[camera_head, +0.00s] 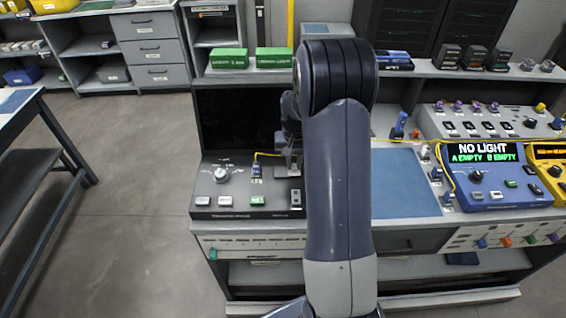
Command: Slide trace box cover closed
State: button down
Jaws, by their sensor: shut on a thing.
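The trace box (230,193) stands on the bench left of centre, with a dark screen behind a grey panel. The panel has a round knob, several small buttons and a blue connector (257,169) with a yellow cable, standing upright in a port. My gripper (289,170) points down at the panel just right of that connector. It is shut on a small grey piece low on the panel, which looks like the trace box cover. The fingertips and the piece are small and partly hidden by my arm, so how far the cover lies over the port cannot be told.
A blue mat (404,183) lies right of my arm. A blue unit (490,178) showing "NO LIGHT" and a yellow unit (550,165) stand further right. Green boxes (229,58) sit on the shelf behind. A yellow cable crosses the bench. Open floor lies to the left.

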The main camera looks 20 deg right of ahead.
jog(key=shift+s+d, duration=0.1)
jog(key=shift+d, duration=0.35)
jog(key=c, duration=1.4)
grip_release()
jog(key=shift+d, duration=0.1)
jog(key=shift+o, duration=0.2)
jog(key=shift+r, duration=0.1)
notch_tip(320, 180, up, 11)
jog(key=shift+b, duration=0.45)
jog(key=shift+s+f, duration=0.1)
jog(key=shift+f, duration=0.1)
notch_tip(320, 180, down, 11)
jog(key=shift+r+p, duration=0.15)
jog(key=shift+p, duration=0.3)
jog(key=shift+w+a, duration=0.3)
jog(key=shift+a, duration=0.35)
